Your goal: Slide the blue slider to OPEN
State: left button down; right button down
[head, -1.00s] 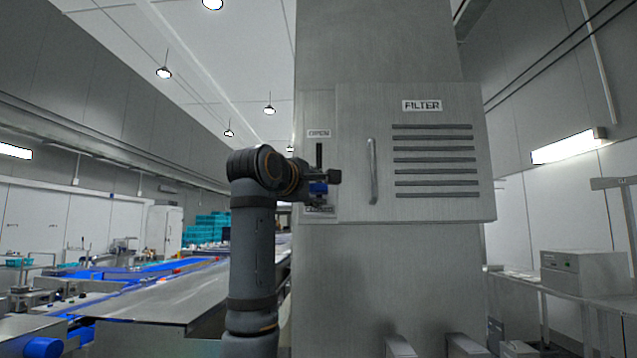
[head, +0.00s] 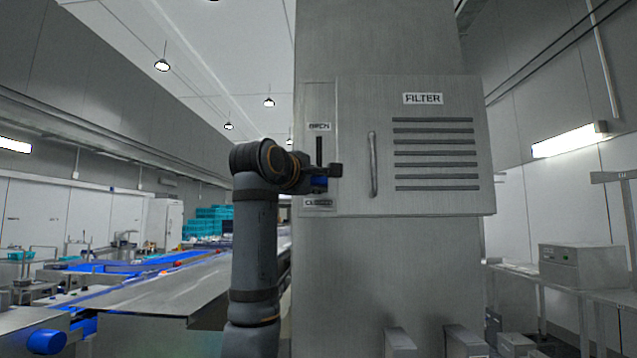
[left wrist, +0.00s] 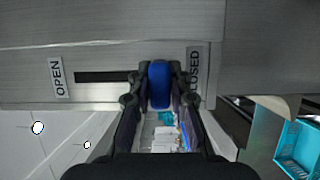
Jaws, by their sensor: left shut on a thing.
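The blue slider (left wrist: 159,84) sits at the CLOSED end of its dark slot (left wrist: 104,77) in the left wrist view. My left gripper (left wrist: 160,90) is shut on it, one finger on each side. In the head view the blue slider (head: 319,183) shows partly behind my left gripper (head: 325,176). The OPEN label (head: 319,126) is above the slot and the CLOSED label (head: 318,203) is just below the slider. The left wrist view shows the OPEN label (left wrist: 58,77) at the left, with the slot's bare length between it and the gripper.
Right of the slot is a FILTER door (head: 360,100) with a vertical handle (head: 373,165) and dark vent slits. A steel conveyor table (head: 170,295) lies at the lower left. A grey box (head: 575,266) stands on a table at the right.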

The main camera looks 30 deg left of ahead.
pick_arm(q)
notch_tip(320, 180, up, 11)
jog(key=p, duration=0.8)
jog(key=shift+f, duration=0.2)
jog(key=shift+s, duration=0.15)
jog(key=c, duration=1.6)
grip_release()
jog(key=o, duration=0.4)
jog(key=s, duration=0.4)
jog(key=s+d, duration=0.1)
jog(key=s, duration=0.3)
jog(key=s+d, duration=0.1)
jog(key=s, duration=0.2)
jog(key=shift+s, duration=0.4)
